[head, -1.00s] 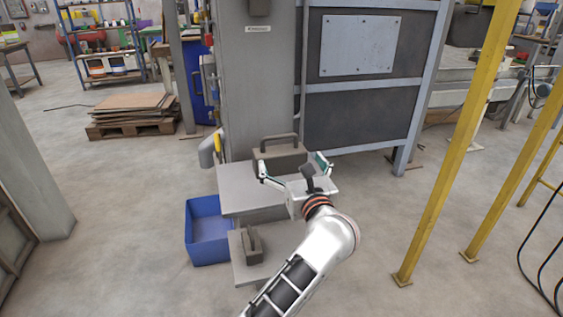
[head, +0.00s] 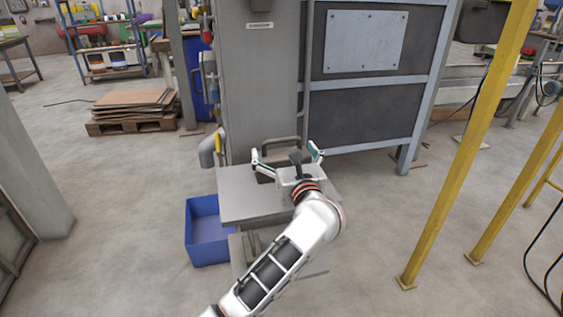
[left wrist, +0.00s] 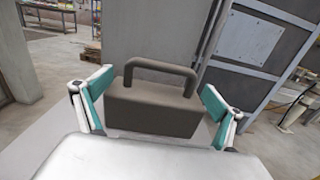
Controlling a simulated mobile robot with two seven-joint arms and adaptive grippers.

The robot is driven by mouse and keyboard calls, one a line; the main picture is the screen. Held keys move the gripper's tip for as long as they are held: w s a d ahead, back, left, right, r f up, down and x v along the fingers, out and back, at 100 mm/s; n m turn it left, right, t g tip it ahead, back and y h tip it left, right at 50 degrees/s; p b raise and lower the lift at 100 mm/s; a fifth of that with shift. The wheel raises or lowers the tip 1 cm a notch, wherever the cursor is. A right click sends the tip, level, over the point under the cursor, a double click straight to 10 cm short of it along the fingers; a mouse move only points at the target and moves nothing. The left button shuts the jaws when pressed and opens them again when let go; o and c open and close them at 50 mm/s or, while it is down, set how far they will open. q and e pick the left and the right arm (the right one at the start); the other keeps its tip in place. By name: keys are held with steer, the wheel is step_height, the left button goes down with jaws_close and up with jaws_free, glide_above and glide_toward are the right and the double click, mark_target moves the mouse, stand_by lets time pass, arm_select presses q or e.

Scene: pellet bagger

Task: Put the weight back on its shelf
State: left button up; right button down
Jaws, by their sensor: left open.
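A dark grey-brown block weight with a bar handle stands upright on a grey metal platform (head: 238,200) against the machine. In the head view its handle (head: 281,141) shows above my left gripper (head: 286,150), which hides most of its body. In the left wrist view the weight (left wrist: 155,112) fills the space between the fingers of my left gripper (left wrist: 156,86). The gripper is open, with one teal-padded finger on each side and a visible gap at the right. Whether the left pad touches I cannot tell. My right gripper is not in view.
A blue bin (head: 206,233) stands on the floor left of the platform. A lower plate (head: 238,256) lies in front, mostly behind my arm. The machine cabinet (head: 257,80) rises behind the weight. A yellow post (head: 458,160) stands to the right, with clear floor between.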

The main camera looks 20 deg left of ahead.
arm_select(q)
steer(key=c, duration=1.9)
steer(key=shift+r, duration=0.2)
steer(key=shift+c, duration=1.3)
steer(key=shift+r, duration=0.15)
